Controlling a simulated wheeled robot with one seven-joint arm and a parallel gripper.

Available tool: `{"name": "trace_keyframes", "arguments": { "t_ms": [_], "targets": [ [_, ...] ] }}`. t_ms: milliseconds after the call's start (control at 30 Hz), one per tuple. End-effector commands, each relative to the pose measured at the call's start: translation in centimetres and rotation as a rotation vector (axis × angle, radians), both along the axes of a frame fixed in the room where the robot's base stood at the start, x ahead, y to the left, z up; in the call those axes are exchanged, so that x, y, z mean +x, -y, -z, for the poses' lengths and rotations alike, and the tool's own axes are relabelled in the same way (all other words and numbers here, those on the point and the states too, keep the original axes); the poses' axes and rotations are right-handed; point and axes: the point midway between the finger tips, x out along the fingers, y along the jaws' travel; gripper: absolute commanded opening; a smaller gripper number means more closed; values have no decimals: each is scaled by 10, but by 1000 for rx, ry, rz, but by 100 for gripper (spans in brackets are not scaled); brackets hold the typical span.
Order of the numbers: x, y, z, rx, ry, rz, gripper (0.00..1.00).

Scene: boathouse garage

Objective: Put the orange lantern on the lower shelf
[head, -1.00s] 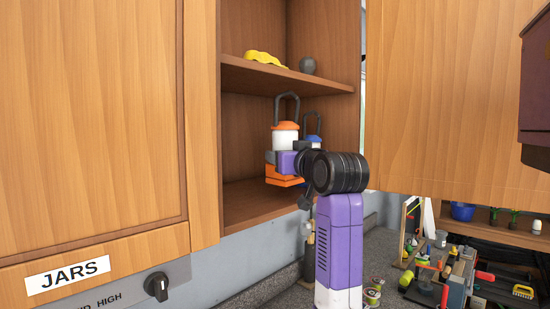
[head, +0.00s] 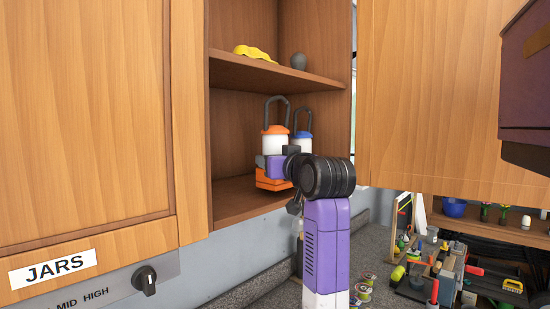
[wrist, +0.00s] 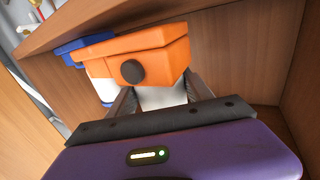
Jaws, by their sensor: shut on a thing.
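The orange lantern (head: 275,145) has an orange cap, a white body, an orange base and a dark handle. My gripper (head: 271,165) is shut on its body, and the lantern stands upright inside the open cabinet. Its base is at or just above the lower shelf (head: 228,202); I cannot tell if it touches. In the wrist view the lantern's orange part (wrist: 160,58) with a dark round knob fills the middle, above my gripper (wrist: 160,105). A blue-capped lantern (head: 303,137) is close behind it to the right, partly hidden.
The upper shelf (head: 235,68) holds a yellow object (head: 254,52) and a grey ball (head: 298,61), just above the lantern's handle. An open door (head: 440,110) is at right. A cluttered bench is at lower right. The lower shelf's left front is bare.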

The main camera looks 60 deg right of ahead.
Motion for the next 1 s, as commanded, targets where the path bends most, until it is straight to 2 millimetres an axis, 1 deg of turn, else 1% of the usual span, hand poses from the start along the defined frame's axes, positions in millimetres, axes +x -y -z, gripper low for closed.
{"name": "trace_keyframes", "arguments": {
  "t_ms": [33,167,567,1000],
  "targets": [
    [0,0,5,-2,2,0,0],
    [-1,0,10,-3,4,0,0],
    [-1,0,10,-3,3,0,0],
    [0,0,16,-3,3,0,0]
  ]
}}
